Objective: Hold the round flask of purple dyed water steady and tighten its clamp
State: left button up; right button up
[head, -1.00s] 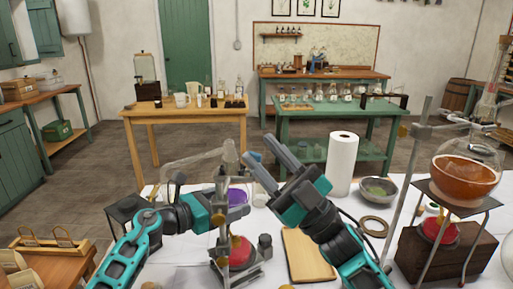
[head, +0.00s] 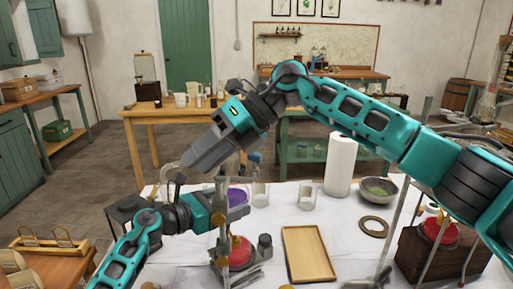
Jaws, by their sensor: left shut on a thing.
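The round flask of purple dyed water (head: 238,194) sits in the stand at centre-left, its glass partly hidden by my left gripper and the stand rod. My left gripper (head: 236,212) reaches in from the left and is shut at the flask; its fingertips are hard to see. My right gripper (head: 194,163) comes over from the right, above and left of the flask, close to the top of the stand rod (head: 229,175). Its grey fingers overlap, so I cannot tell its opening. The flask's clamp is mostly hidden behind my grippers.
A red burner (head: 238,252) stands below the flask. A wooden tray (head: 308,254), beakers (head: 308,194), a paper roll (head: 340,165), a grey bowl (head: 373,190) and a cork ring (head: 373,227) are to the right. Bare white tabletop lies between them.

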jog(key=w+d+r+t+h, duration=0.2)
jog(key=w+d+h, duration=0.1)
jog(key=w+d, duration=0.15)
jog(key=t+h, duration=0.3)
jog(key=h, duration=0.1)
send_near(256, 153)
jog(key=x, duration=0.8)
jog(key=shift+w+a+f, duration=0.2)
jog(key=shift+f, duration=0.05)
grip_shut()
